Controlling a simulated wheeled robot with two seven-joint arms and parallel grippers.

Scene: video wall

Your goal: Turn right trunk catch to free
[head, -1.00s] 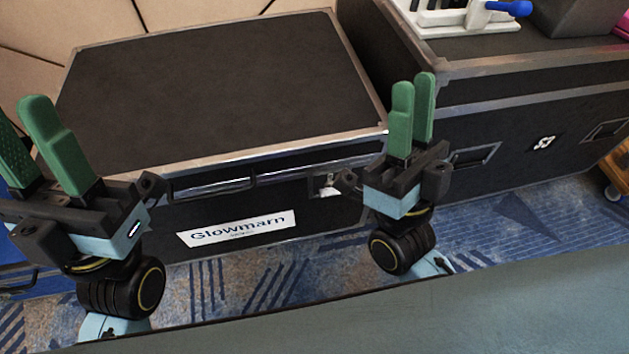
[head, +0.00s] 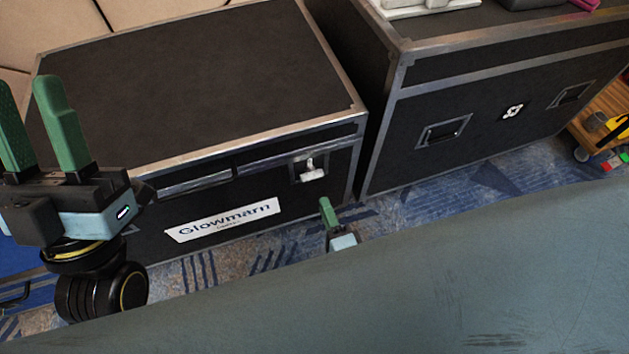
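The black trunk (head: 185,85) with metal edges stands at left centre, its lid closed. Its right catch (head: 313,172) is a small silver butterfly latch in a recessed plate on the front face, fully in view. I cannot tell exactly how its key is turned. My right gripper (head: 329,212) is low in front of the trunk, below and apart from the catch. Only one green finger and a bit of its body show, so its opening is unclear. My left gripper (head: 36,122) is at the far left, fingers up and apart, empty, covering the trunk's left front.
A larger black case (head: 490,110) with recessed handles stands right of the trunk. A white label (head: 225,220) is on the trunk's front. Blue patterned carpet (head: 400,205) lies in front. A wooden trolley (head: 600,125) is at far right. A grey-blue surface (head: 450,290) fills the lower foreground.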

